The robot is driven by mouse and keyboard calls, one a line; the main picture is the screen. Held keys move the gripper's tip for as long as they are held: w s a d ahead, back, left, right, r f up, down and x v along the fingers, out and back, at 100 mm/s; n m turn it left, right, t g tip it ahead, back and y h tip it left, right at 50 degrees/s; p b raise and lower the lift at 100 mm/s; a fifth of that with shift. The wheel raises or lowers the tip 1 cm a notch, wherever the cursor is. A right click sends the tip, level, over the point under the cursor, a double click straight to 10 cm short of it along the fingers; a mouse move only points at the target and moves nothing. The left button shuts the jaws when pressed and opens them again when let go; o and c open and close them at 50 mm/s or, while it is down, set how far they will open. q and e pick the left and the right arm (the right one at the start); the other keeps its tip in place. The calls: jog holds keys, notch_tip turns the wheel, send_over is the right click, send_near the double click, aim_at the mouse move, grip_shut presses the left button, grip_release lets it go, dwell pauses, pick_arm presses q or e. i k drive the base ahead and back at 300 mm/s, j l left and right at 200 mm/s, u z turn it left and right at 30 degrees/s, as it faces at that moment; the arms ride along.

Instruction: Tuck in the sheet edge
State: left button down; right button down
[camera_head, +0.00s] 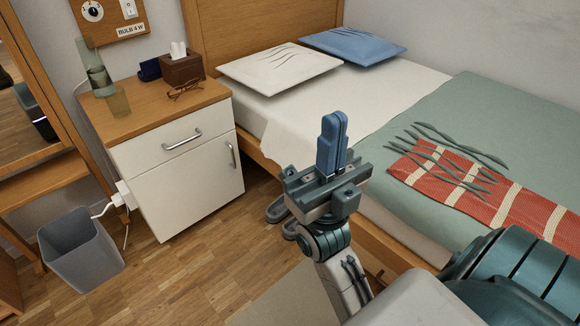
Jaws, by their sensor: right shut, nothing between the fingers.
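The white sheet (290,115) covers the head half of the bed, and its near edge hangs over the bed's side beside my right gripper. A green blanket (480,115) lies over the rest of the bed. My right gripper (334,120) points upward with its blue fingers shut together and empty. It stands in front of the bed's near side in the picture and hides part of the sheet and bed edge. I cannot tell how far it is from the sheet. My left gripper is not in view.
A white and blue pillow (366,47) lie at the headboard (262,32). A red striped runner (450,188) lies on the blanket. The nightstand (180,165), drawer closed, holds a tissue box (183,69), glasses and tumblers. A grey bin (80,252) stands left.

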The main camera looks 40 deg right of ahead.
aim_at(278, 144)
jog(key=z, duration=1.45)
jog(key=i, duration=0.5)
